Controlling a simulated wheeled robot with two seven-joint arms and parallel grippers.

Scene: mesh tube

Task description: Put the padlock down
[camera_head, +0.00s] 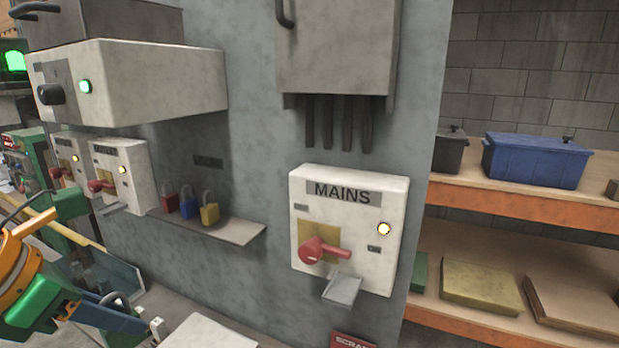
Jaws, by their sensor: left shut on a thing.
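Three padlocks stand side by side on a small grey ledge (240,232) on the wall: a red padlock (171,203), a blue padlock (188,208) and a yellow padlock (210,214). My left gripper (140,318) is at the lower left, below and in front of the ledge, apart from these three padlocks. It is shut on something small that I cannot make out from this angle. My right gripper is not in view.
A white MAINS box (345,190) with a red handle (322,250) and a grey hasp (342,289) is on the wall. Smaller switch boxes (122,168) are left of the ledge. A pale flat surface (208,333) is at the bottom. Shelves with a blue bin (535,160) are right.

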